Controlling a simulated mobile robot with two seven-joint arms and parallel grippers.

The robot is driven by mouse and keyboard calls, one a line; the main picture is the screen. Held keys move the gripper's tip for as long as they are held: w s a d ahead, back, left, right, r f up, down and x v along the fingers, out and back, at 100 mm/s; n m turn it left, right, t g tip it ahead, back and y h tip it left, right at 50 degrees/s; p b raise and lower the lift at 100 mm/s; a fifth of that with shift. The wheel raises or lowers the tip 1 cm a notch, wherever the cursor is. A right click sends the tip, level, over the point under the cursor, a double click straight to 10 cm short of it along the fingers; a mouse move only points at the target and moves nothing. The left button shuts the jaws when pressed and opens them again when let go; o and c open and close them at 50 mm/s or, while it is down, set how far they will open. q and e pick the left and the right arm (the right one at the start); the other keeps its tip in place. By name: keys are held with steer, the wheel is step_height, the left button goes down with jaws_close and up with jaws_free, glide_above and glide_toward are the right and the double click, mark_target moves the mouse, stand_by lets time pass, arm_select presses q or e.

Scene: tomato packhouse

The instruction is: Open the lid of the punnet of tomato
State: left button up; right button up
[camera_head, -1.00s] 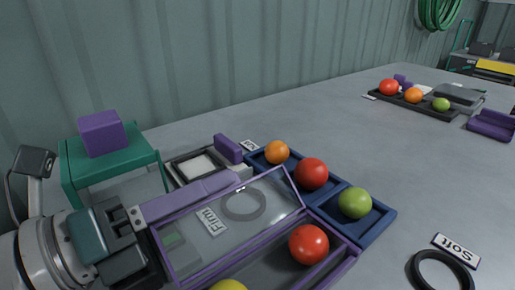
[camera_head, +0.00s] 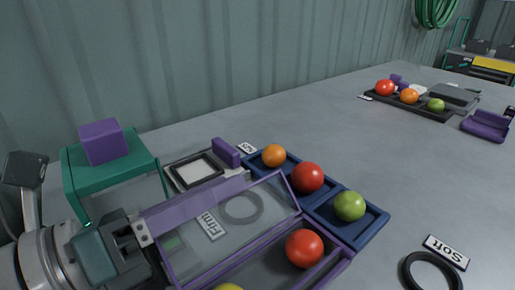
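The punnet is a clear box with a purple rim (camera_head: 336,268) at the bottom centre. A red tomato (camera_head: 304,247) and part of a yellow tomato (camera_head: 229,287) are inside it. Its clear lid with a purple frame (camera_head: 286,194) is tilted up over the punnet's left part. My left gripper (camera_head: 140,233) is at the lid's left end, beside a flat purple strip (camera_head: 195,201) that reaches over the lid. Its fingertips are not clear, so I cannot tell whether it grips the strip. My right gripper is not in view.
A blue tray (camera_head: 372,228) with orange, red and green tomatoes stands behind the punnet. A green stand with a purple block (camera_head: 102,141) is at left. A Soft label (camera_head: 446,252) and black ring (camera_head: 431,271) lie at right.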

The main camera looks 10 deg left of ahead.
arm_select(q)
steer(key=v, duration=1)
stand_by(0.4)
